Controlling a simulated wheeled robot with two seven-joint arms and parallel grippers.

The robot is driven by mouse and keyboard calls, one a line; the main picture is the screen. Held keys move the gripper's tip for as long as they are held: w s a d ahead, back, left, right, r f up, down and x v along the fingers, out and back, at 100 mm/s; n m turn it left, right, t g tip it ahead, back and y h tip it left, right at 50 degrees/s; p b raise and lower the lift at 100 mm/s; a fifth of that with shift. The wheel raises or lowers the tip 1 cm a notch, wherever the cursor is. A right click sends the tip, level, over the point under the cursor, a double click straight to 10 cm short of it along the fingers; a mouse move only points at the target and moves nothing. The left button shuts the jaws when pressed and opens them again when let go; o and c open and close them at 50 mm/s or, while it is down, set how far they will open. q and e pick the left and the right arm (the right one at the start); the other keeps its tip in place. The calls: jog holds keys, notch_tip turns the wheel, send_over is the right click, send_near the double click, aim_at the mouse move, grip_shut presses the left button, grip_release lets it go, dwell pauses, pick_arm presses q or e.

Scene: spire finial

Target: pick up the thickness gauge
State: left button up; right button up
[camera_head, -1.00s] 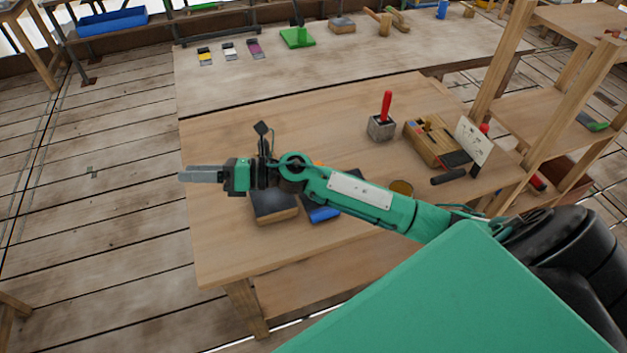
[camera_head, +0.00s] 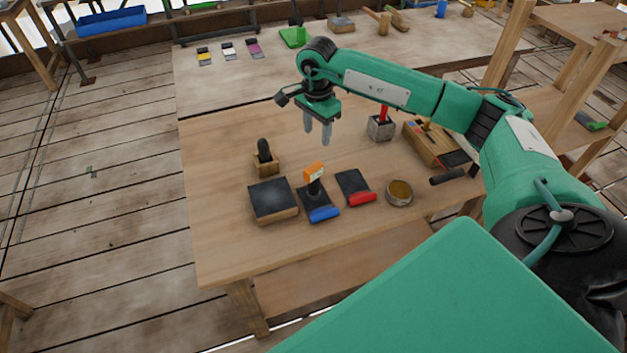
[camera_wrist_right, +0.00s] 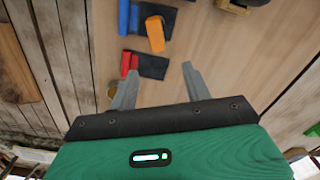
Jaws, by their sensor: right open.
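The thickness gauge appears to be the small upright tool with an orange head and dark stem (camera_head: 314,173). It stands at the dark sheet with a blue roll (camera_head: 323,214) on the wooden bench. In the right wrist view the orange head (camera_wrist_right: 155,34) shows beyond the fingertips, over the blue-roll sheet. My right gripper (camera_head: 317,132) is open and empty, fingers pointing down, above the bench and behind the gauge. My left gripper is not in view.
A dark-topped block (camera_head: 272,200) and a wooden block with a black knob (camera_head: 265,160) stand left of the gauge. A sheet with a red roll (camera_head: 361,198) and an amber tin (camera_head: 399,193) lie right. A grey holder (camera_head: 381,128) and wooden box (camera_head: 432,145) stand farther right.

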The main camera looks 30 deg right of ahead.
aim_at(314, 167)
notch_tip(314, 167, down, 8)
jog(key=shift+a+r+p, duration=0.1)
jog(key=shift+a+p, duration=0.05)
jog(key=shift+p, duration=1)
jog(key=shift+s+a+f+p, duration=0.25)
jog(key=shift+f+p, duration=0.15)
jog(key=shift+p, duration=0.15)
jog(key=f+p, duration=0.1)
jog(key=f, duration=0.1)
jog(key=f+p, duration=0.1)
jog(key=f, duration=0.1)
jog(key=shift+s+a, duration=0.15)
jog(key=shift+a, duration=0.25)
jog(key=shift+f, duration=0.3)
grip_shut()
jog(key=shift+r, duration=0.2)
